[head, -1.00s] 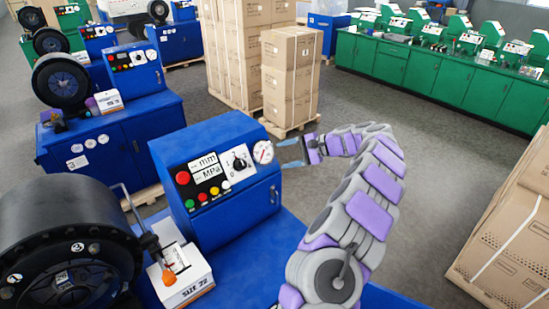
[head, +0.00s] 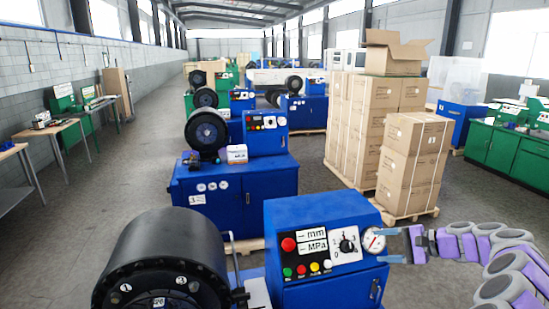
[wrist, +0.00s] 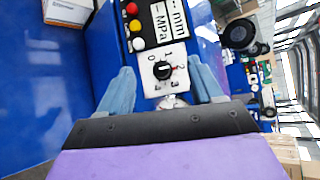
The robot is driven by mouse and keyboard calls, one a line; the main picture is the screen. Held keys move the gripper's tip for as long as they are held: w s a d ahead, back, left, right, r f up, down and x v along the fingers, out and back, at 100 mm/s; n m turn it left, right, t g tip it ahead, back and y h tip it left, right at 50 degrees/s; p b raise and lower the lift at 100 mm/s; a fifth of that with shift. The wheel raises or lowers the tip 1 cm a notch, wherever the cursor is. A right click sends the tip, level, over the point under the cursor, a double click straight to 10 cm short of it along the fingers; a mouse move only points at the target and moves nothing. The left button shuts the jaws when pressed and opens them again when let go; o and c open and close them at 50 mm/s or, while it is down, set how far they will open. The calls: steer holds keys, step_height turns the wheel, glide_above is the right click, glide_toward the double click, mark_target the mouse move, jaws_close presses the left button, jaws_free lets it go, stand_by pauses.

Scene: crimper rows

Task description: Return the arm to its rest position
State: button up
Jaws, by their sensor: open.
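My gripper (head: 392,246) is at the right of the head view, beside the pressure gauge (head: 374,240) of the near blue crimper's control box (head: 305,222). My purple and grey arm reaches in from the right edge. In the wrist view my gripper (wrist: 160,90) shows two blue fingers spread wide with nothing held between them. The rotary knob (wrist: 163,70) and its white dial plate show between the fingers, beyond the tips. The gauge is mostly hidden by my gripper's body in the wrist view.
The near crimper's black drum (head: 165,262) stands at the lower left. Stacked cartons (head: 412,165) on a pallet stand behind my arm. More blue crimpers (head: 235,185) line up behind. Green workbenches (head: 505,150) are at the right. An open aisle (head: 120,190) runs along the left.

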steer(key=s+a+r+n+g+b, duration=0.1)
steer(key=s+a+r+n+g, duration=0.3)
steer(key=a, duration=0.7)
steer(key=s+a+n+g+b, duration=0.1)
steer(key=s+a+n+b, duration=0.1)
steer(key=s+a, duration=0.6)
steer(key=s+a+f+n+g+h+b, duration=0.2)
steer(key=s+a+f+n+g+h, duration=0.15)
steer(key=s+a, duration=0.65)
steer(key=s+d+f+n+h+b, duration=0.1)
steer(key=s+d+f+h, duration=0.1)
steer(key=s+f, duration=0.2)
steer(key=s+d+f+h+b, duration=0.1)
steer(key=s+d+f+h, duration=0.2)
steer(key=s, duration=0.8)
steer(key=s+d+f+n+h+b, duration=0.1)
steer(key=s+d+f+h, duration=0.1)
steer(key=s+f, duration=0.3)
steer(key=s+d, duration=0.1)
steer(key=s, duration=0.2)
steer(key=shift+s+n+b, duration=0.15)
steer(key=shift+n+b, duration=0.2)
steer(key=shift+b, duration=0.05)
